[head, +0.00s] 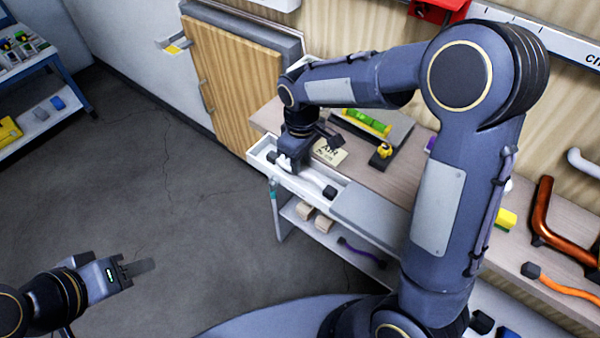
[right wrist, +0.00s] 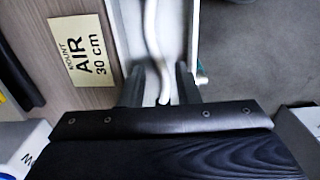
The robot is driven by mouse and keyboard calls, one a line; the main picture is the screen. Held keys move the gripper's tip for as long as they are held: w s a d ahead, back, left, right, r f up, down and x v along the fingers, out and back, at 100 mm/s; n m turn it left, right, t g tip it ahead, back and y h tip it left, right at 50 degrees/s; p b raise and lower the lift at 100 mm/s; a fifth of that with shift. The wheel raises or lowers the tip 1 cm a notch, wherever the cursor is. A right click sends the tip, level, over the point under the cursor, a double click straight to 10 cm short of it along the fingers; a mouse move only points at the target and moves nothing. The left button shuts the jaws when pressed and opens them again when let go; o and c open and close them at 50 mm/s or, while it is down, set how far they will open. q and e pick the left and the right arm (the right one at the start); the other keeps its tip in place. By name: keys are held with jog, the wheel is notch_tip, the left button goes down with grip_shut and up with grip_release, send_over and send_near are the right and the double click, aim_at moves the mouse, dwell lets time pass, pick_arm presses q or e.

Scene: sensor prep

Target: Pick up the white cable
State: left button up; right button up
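The white cable (head: 312,178) lies in an open white drawer (head: 345,181) at the front of the workbench, with a black connector (head: 330,192) at its right end. My right gripper (head: 285,166) reaches down into the drawer over the cable's left part. In the right wrist view, the white cable (right wrist: 153,40) runs between the two fingers of my right gripper (right wrist: 159,88), with a gap on each side. The fingers are apart. The cable's near end is hidden by the gripper body. My left gripper (head: 135,267) is over the floor, away from the bench, seen edge-on.
A sign reading "AIR 30 cm" (head: 329,152) lies on the bench beside the drawer; it also shows in the right wrist view (right wrist: 82,60). A purple cable (head: 360,252) lies on the lower shelf. An orange cable (head: 570,290) lies at right. The floor at left is clear.

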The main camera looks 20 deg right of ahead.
jog(key=f, duration=0.4)
jog(key=shift+w+a+f, duration=0.1)
jog(key=shift+w+f, duration=0.1)
jog(key=shift+w, duration=0.05)
jog(key=shift+c, duration=0.3)
grip_shut()
jog(key=shift+r, duration=0.1)
